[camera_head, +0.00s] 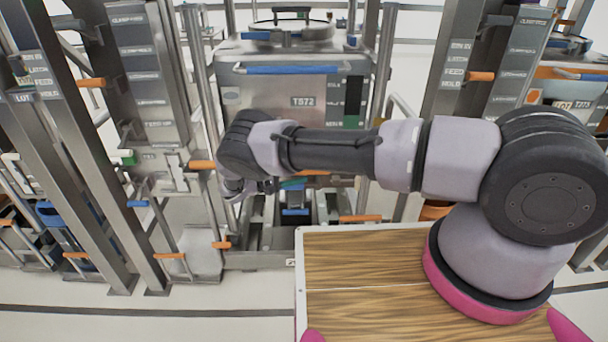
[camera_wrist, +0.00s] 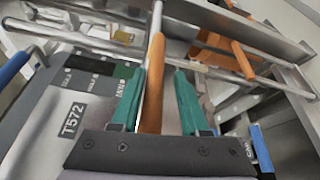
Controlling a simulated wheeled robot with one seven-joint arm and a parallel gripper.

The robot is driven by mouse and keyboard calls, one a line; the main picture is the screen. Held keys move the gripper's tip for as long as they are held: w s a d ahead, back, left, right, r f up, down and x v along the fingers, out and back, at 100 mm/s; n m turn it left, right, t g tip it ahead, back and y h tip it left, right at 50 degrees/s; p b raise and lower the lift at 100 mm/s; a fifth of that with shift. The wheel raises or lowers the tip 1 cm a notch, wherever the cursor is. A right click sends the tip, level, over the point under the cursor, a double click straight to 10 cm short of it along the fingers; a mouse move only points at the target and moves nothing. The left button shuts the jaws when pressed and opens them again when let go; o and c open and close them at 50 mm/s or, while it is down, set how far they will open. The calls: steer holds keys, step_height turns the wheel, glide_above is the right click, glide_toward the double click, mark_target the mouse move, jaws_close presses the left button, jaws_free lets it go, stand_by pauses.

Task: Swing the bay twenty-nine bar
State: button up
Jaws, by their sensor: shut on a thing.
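An orange grip on a thin metal bar (camera_wrist: 153,80) runs between the two green fingers of my gripper (camera_wrist: 160,78) in the wrist view. The fingers are shut on it. In the head view my gripper sits below the forearm, in front of the lower part of the metal bin labelled T572 (camera_head: 300,82). My own arm hides much of the held bar there. The bin also shows in the wrist view (camera_wrist: 45,125), left of the fingers. I cannot read a bay number twenty-nine on any label.
Steel posts (camera_head: 160,80) with labels and orange-handled bars flank the bin. Another orange grip (camera_wrist: 243,60) is close on the right in the wrist view. A blue handle (camera_head: 292,70) crosses the bin front. Open pale floor (camera_head: 140,320) lies at the front left.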

steer(key=v, duration=0.9)
stand_by(0.3)
